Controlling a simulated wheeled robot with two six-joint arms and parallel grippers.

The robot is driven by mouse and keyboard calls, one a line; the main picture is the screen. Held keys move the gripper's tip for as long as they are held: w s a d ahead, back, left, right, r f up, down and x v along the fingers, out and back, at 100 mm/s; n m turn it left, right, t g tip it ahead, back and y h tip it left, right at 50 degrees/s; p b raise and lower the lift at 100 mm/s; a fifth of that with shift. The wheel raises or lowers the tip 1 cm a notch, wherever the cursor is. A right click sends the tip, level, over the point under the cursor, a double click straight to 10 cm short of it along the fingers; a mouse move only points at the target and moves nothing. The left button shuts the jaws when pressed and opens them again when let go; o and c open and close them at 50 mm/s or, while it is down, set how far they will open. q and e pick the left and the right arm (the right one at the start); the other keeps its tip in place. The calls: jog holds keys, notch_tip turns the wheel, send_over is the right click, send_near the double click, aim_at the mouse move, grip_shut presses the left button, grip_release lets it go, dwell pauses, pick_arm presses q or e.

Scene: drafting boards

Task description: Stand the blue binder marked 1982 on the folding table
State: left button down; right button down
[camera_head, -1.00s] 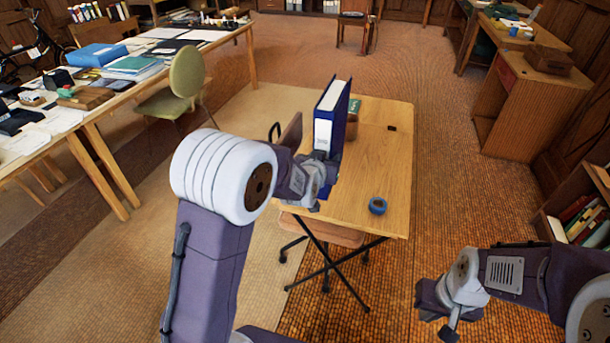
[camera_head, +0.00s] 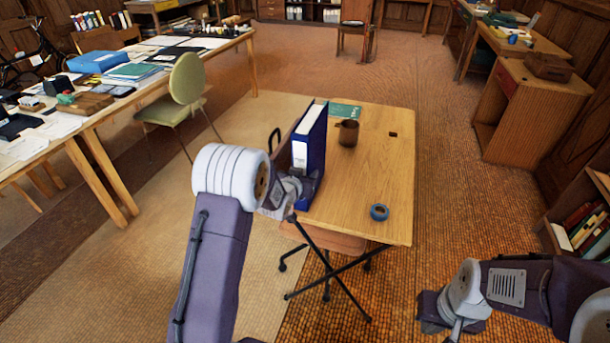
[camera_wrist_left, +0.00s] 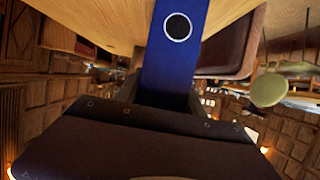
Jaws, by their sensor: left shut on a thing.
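The blue binder (camera_head: 312,150) with a white label is upright at the left edge of the folding table (camera_head: 375,180), a wooden top on crossed black legs. I cannot read a year on it, nor tell whether its base rests on the top. My left gripper (camera_head: 292,192) is shut on the binder's lower near part; its fingers are mostly hidden. In the left wrist view the blue spine (camera_wrist_left: 172,50) with its round finger hole is between my fingers. My right gripper (camera_head: 450,318) is low at right, away from the table; its finger gap is unclear.
The front right of the top is mostly clear. A chair seat (camera_head: 330,240) is under the table. A long cluttered desk (camera_head: 150,85) stands at left.

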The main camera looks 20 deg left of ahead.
pick_arm(q)
jog(key=shift+r, duration=0.1)
jog(key=c, duration=0.7)
grip_release()
jog(key=shift+f, duration=0.2)
jog(key=shift+r, duration=0.1)
jog(key=p+v, duration=0.1)
jog(key=v, duration=1.1)
jog(key=s+d+f+g, duration=0.1)
jog(key=s+f+g, duration=0.2)
jog(key=s, duration=0.5)
jog(key=s+f+g, duration=0.2)
jog(key=s+g, duration=0.3)
jog(key=s, duration=0.2)
jog(key=s+d+f+g, duration=0.1)
jog(key=s+f+g, duration=0.2)
jog(key=s, duration=0.5)
jog(key=shift+s+d+f+n+g, duration=0.3)
jog(key=shift+s+g, duration=0.1)
jog(key=shift+g, duration=0.2)
